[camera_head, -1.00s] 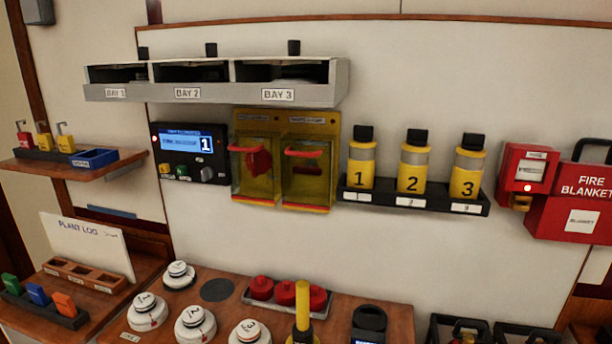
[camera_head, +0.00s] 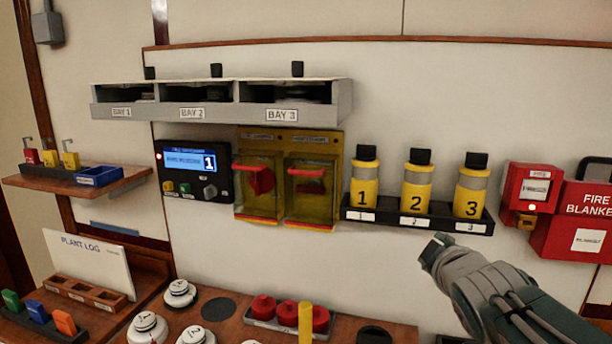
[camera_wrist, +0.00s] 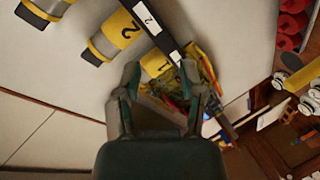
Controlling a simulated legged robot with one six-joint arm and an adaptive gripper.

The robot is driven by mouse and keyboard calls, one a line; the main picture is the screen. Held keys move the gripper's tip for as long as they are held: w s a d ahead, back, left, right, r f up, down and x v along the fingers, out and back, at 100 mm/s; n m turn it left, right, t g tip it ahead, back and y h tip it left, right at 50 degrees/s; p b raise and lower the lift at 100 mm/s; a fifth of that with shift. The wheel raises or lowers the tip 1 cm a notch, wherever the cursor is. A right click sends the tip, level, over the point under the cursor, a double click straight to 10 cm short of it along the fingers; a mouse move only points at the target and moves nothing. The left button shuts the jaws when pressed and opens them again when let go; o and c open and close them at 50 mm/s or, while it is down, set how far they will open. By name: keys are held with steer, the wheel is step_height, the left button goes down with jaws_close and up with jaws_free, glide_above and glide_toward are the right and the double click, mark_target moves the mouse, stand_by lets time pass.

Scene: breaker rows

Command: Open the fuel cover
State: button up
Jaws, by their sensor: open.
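A yellow panel (camera_head: 337,150) on the wall holds two see-through yellow covers side by side, each with a red handle bar at its top. The left cover (camera_head: 243,205) has a round red part behind it, and the right cover (camera_head: 330,205) has a flatter red part. Both look closed; the small labels above them are too blurred to read, so I cannot tell which is the fuel cover. My gripper (camera_head: 435,250) is right of and below the panel, apart from it and empty. In the wrist view my gripper (camera_wrist: 161,82) is open, with the panel (camera_wrist: 205,72) partly hidden beyond its fingers.
Yellow bottles (camera_head: 417,185) numbered 1 to 3 stand on a black shelf (camera_head: 385,217) between the panel and my arm. A screen unit (camera_head: 190,165) is left of the panel, and bay boxes (camera_head: 215,113) jut out above it. Red knobs (camera_head: 263,307) and a yellow post (camera_head: 305,322) are below.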

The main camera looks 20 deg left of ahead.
steer(key=w+a+r+n+t+y, duration=0.1)
steer(key=w+a+r+n+y, duration=0.2)
steer(key=w+a+n+y, duration=0.4)
steer(key=n+g+y, duration=0.2)
steer(key=n+y, duration=0.2)
steer(key=n, duration=0.4)
glide_toward(306, 175)
steer(key=x, duration=1)
steer(key=shift+w+a, duration=0.2)
steer(key=shift+w, duration=0.15)
steer(key=shift+c, duration=0.3)
steer(key=shift+f, duration=0.1)
jaws_close()
